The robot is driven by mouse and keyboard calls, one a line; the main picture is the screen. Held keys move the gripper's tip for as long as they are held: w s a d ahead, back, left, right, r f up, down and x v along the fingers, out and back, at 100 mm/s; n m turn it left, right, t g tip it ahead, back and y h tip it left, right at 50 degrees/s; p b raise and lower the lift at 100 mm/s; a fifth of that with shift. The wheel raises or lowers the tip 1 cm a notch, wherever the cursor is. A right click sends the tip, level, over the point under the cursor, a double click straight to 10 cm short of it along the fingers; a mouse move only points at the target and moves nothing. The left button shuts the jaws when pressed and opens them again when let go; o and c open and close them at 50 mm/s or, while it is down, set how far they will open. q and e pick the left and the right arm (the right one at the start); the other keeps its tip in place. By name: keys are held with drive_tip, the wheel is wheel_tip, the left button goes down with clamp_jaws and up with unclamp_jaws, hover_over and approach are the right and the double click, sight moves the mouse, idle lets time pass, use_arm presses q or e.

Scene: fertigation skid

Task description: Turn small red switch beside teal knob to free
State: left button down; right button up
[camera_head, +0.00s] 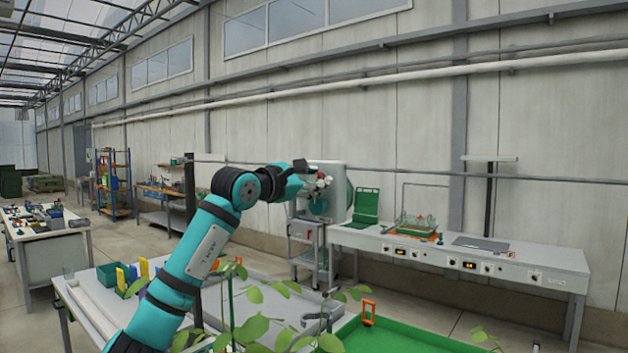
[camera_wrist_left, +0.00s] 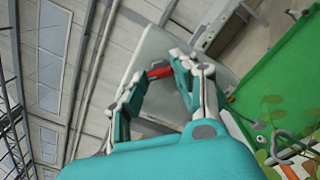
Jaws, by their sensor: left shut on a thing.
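My left arm reaches up from the bottom left to the pale grey panel (camera_head: 331,172) of the skid. My left gripper (camera_head: 322,182) is at the front of this panel, small and partly lost against it. In the left wrist view, the two fingers of my left gripper (camera_wrist_left: 160,66) close on the small red switch (camera_wrist_left: 158,73), whose red part shows between the fingertips. The pale panel (camera_wrist_left: 150,42) lies behind it. My right gripper is not in view.
A long white bench (camera_head: 455,262) with a green case (camera_head: 366,206) stands right of the panel. A green tray (camera_head: 400,340) and leafy plants (camera_head: 250,325) are in the foreground. A wheeled cart (camera_head: 305,245) stands below the panel. Open floor lies between them.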

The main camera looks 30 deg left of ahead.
use_arm(q)
drive_tip(key=shift+f, duration=0.2)
drive_tip(key=c, duration=1.5)
unclamp_jaws()
drive_tip(key=o, duration=0.5)
drive_tip(key=shift+r, duration=0.1)
drive_tip(key=s, duration=0.8)
drive_tip(key=s+a, duration=0.1)
drive_tip(key=s, duration=0.3)
